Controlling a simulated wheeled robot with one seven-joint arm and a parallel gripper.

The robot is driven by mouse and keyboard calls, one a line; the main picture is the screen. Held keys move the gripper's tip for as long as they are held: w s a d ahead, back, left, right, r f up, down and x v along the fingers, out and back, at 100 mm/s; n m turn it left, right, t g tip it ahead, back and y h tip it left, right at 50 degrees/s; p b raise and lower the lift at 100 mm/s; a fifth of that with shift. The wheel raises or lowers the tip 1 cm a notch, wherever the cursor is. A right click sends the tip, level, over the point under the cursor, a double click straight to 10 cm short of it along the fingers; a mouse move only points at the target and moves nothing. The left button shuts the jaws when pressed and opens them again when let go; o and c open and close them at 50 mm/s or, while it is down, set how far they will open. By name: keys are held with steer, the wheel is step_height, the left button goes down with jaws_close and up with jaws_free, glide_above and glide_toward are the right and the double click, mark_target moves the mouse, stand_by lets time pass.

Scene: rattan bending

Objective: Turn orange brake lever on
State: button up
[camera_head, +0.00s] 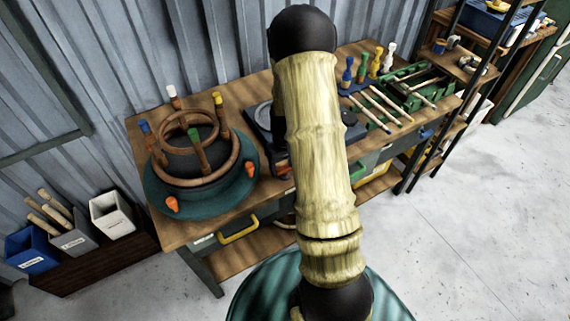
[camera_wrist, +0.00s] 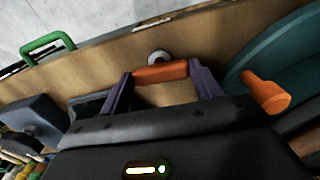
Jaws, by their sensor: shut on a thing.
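In the wrist view, my gripper (camera_wrist: 163,80) has its two purple fingers on either end of a short orange bar (camera_wrist: 160,72), close over the wooden bench top; I take this bar for the brake lever. In the head view, my pale bamboo-like arm covers most of my gripper, and a small orange-red piece (camera_head: 283,170) shows beside the arm, at the bench's front edge. The green turntable (camera_head: 160,190) has two other orange pegs, at its front (camera_head: 172,204) and right (camera_head: 250,169); one peg (camera_wrist: 267,93) shows right of my fingers in the wrist view.
The turntable carries a dark dome with brown rings and colored-tip posts. Right of my arm, a green rack (camera_head: 405,90) with pale sticks and several colored figures stand on the bench. Grey floor (camera_head: 470,220) is clear on the right.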

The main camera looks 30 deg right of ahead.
steer(key=m, duration=0.4)
steer(key=m+p, duration=0.1)
steer(key=m, duration=0.3)
steer(key=m+p, duration=0.1)
steer(key=m, duration=0.4)
steer(key=shift+r, duration=0.1)
steer(key=m+p, duration=0.1)
steer(key=m, duration=0.3)
steer(key=shift+p, duration=0.4)
steer(key=shift+m, duration=0.3)
steer(key=o, duration=1)
